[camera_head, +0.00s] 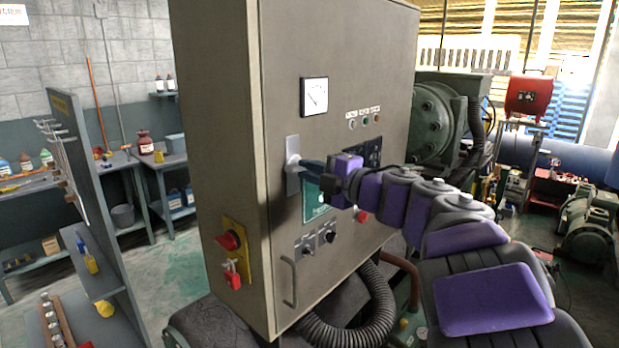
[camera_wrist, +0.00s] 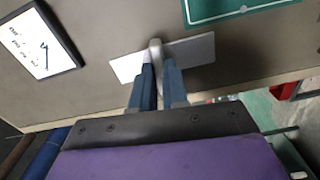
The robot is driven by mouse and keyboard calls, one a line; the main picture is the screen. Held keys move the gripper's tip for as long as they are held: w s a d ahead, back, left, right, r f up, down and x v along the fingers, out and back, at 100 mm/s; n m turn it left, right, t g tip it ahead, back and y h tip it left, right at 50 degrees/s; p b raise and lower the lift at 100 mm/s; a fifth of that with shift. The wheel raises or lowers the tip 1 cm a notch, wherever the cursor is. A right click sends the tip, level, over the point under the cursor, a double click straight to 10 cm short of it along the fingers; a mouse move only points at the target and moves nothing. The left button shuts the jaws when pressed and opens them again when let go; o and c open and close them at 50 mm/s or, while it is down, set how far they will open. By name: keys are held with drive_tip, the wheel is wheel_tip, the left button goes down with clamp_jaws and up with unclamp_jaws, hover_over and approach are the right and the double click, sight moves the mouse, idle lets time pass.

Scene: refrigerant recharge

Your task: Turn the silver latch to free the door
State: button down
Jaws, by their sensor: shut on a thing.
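The silver latch (camera_head: 292,166) is on the left part of the grey cabinet door (camera_head: 340,120), below a white gauge. In the wrist view its pale backing plate (camera_wrist: 195,52) and its rounded handle (camera_wrist: 155,50) show between my fingertips. My gripper (camera_head: 308,164) reaches the latch from the right. In the wrist view my gripper (camera_wrist: 159,75) has its two blue fingers shut on the latch handle, one on each side. The door appears flush with the cabinet. The part of the handle between the fingers is hidden.
The gauge (camera_head: 314,96) and a green panel (camera_head: 316,200) are close to the latch. A door pull (camera_head: 289,282) is low on the door. A red switch (camera_head: 230,240) with a padlock is on the cabinet's side. A ribbed hose (camera_head: 375,305) curves below. A tool rack stands left.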

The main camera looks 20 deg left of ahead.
drive_tip(key=c, duration=1.2)
unclamp_jaws()
drive_tip(key=shift+w, duration=0.1)
drive_tip(key=shift+p+v, duration=0.4)
drive_tip(key=shift+v, duration=4.15)
